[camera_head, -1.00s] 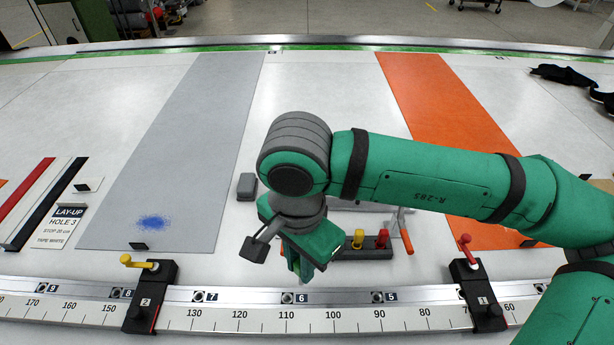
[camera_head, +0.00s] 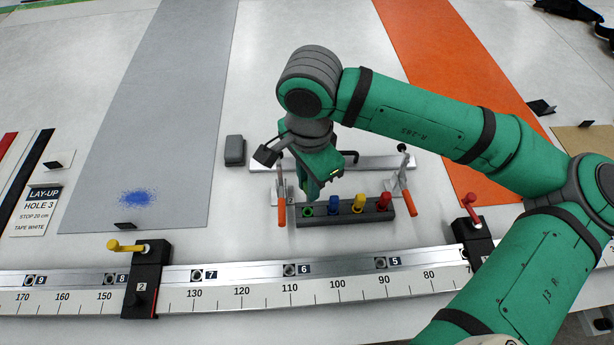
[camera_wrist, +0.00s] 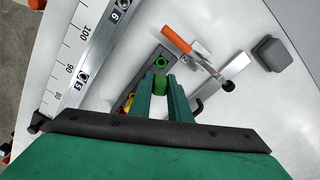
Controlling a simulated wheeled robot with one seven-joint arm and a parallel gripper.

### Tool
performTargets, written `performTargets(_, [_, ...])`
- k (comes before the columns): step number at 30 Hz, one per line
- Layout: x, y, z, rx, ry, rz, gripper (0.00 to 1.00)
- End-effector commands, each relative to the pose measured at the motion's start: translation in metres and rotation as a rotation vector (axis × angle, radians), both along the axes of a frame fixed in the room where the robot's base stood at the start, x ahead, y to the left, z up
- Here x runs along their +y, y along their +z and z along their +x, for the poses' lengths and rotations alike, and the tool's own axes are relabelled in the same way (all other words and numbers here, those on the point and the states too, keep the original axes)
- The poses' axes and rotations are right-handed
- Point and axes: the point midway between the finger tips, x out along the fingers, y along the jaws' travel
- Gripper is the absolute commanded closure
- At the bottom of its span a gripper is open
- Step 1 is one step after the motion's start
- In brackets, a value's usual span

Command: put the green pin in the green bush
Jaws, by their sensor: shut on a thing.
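My gripper (camera_head: 312,196) points down behind the left end of a dark block (camera_head: 345,215). It is shut on the green pin (camera_wrist: 160,84), which shows between its fingertips in the wrist view. The green bush (camera_head: 308,211) is a green ring with a dark, open hole at the block's left end. In the wrist view the green bush (camera_wrist: 160,63) shows just beyond the held pin, apart from it in the picture. The pin's lower end is hidden, and its height above the block is hard to tell.
Blue (camera_head: 333,205), yellow (camera_head: 359,203) and red (camera_head: 384,202) pieces stand along the block. Orange-handled clamps (camera_head: 282,207) flank it at left and right (camera_head: 409,200). A grey box (camera_head: 234,151) lies to the left. A numbered rail (camera_head: 250,285) runs in front.

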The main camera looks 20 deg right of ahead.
Motion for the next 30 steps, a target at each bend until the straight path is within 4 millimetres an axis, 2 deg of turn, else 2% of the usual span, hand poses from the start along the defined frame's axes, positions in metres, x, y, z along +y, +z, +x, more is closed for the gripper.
performTargets(9, [0.002, -0.026, 0.0, 0.001, 0.006, 0.001, 1.0])
performTargets(15, [0.003, -0.036, 0.0, 0.0, 0.006, 0.001, 1.0])
performTargets(30, [0.002, -0.039, 0.0, -0.001, 0.006, 0.0, 1.0])
